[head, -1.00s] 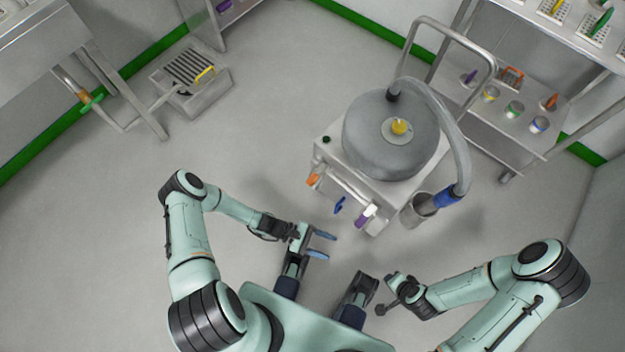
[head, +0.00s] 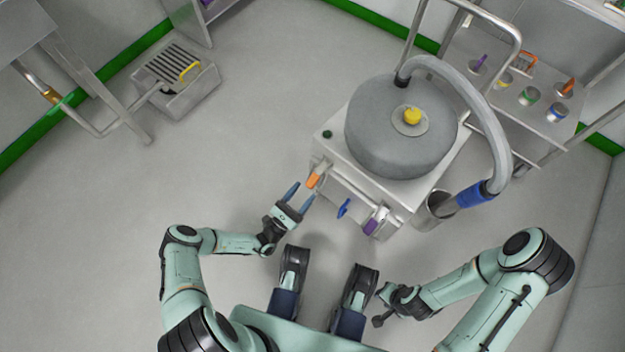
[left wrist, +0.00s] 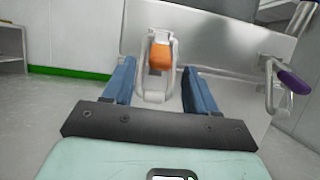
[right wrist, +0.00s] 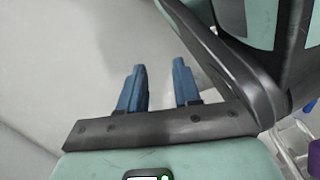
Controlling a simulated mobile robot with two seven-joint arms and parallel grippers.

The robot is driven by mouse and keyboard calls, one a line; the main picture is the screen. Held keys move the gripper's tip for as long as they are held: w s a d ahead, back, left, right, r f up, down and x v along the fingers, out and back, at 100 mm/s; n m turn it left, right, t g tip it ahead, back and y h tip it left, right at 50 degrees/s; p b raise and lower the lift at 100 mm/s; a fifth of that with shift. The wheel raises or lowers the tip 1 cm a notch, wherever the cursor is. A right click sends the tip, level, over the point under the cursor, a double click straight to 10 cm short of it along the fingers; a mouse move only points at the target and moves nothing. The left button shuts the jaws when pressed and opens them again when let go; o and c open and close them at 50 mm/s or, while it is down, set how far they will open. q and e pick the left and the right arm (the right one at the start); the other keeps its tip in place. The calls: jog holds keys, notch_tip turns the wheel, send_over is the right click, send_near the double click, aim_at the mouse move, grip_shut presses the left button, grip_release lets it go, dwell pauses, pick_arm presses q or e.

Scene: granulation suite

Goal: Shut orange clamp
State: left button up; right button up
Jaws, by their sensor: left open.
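The orange clamp (head: 313,181) is on the front left of the grey drum machine's box. In the left wrist view the clamp's orange handle (left wrist: 161,56) stands out from the metal face, with a wire loop around it. My left gripper (head: 299,191) is open with blue fingers pointing at the clamp. In the left wrist view the clamp shows between the fingertips (left wrist: 158,80), and the fingers do not appear to touch it. My right gripper (right wrist: 160,82) is open and empty over bare floor, away from the machine.
A blue handle (head: 344,208) and a purple-handled clamp (head: 372,226) are on the same machine front, right of the orange clamp. A floor drain box (head: 175,80) stands far left. Floor between is clear.

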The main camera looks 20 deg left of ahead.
aim_at(312, 181)
pick_arm(q)
jog(key=x, duration=0.6)
jog(key=shift+b, duration=0.4)
pick_arm(e)
jog(key=shift+s+d+f+g, duration=0.15)
jog(key=shift+s+f, duration=0.15)
jog(key=shift+s, duration=0.2)
jog(key=shift+s+f+g, duration=0.15)
jog(key=shift+s+f, duration=0.15)
jog(key=shift+s, duration=0.15)
pick_arm(q)
jog(key=shift+s+a, duration=0.1)
grip_shut()
